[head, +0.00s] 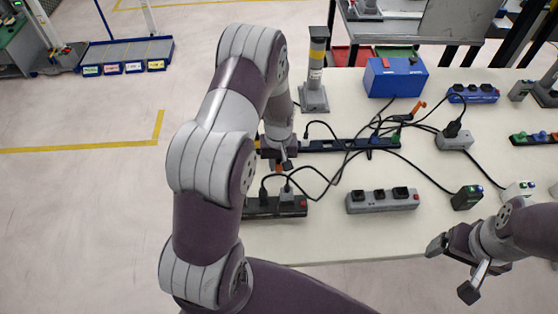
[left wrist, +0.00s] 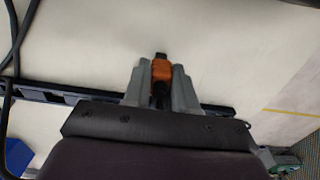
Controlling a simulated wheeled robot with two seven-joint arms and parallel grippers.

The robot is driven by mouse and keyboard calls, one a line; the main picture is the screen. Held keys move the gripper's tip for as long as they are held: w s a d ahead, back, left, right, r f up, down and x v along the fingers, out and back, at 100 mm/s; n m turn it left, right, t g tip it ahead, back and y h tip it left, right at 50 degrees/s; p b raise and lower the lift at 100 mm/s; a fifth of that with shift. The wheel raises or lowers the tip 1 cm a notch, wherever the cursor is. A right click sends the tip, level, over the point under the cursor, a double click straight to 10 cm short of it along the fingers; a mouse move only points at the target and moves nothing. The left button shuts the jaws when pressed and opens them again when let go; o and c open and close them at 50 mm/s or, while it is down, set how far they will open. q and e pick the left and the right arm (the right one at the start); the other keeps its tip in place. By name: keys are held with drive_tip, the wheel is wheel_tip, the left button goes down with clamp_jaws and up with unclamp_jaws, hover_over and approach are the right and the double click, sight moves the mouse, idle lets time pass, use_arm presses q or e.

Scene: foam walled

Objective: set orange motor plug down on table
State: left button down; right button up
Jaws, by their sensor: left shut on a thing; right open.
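The orange motor plug (left wrist: 161,70) is between the two grey fingers of my left gripper (left wrist: 162,80) in the left wrist view, with a dark end sticking out past the fingertips. In the head view my left gripper (head: 280,164) points down over the left part of the white table (head: 330,232), and only a small bit of orange shows at its tips. I cannot tell whether the plug touches the table. My right gripper (head: 453,268) is open and empty off the table's front edge at the right.
A black power strip (head: 262,208) with plugs lies just in front of my left gripper. A long dark blue strip (head: 330,145) runs right beside it. Black cables, a grey strip (head: 382,200) and a blue box (head: 395,76) lie farther right. A striped post (head: 315,75) stands behind.

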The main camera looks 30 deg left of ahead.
use_arm(q)
drive_tip(key=shift+f, duration=0.2)
drive_tip(key=shift+f, duration=0.1)
drive_tip(key=c, duration=0.9)
unclamp_jaws()
wheel_tip(320, 180, up, 12)
drive_tip(key=shift+f+b, duration=0.1)
drive_tip(key=shift+b, duration=0.5)
drive_tip(key=s+d+r+m, duration=0.2)
drive_tip(key=s+d+m, duration=0.1)
drive_tip(key=s, duration=0.3)
drive_tip(key=s+d+r+m+t, duration=0.1)
drive_tip(key=s+d+r+m, duration=0.2)
drive_tip(key=s+d, duration=0.2)
drive_tip(key=shift+s+d, duration=0.15)
drive_tip(key=shift+s, duration=1.05)
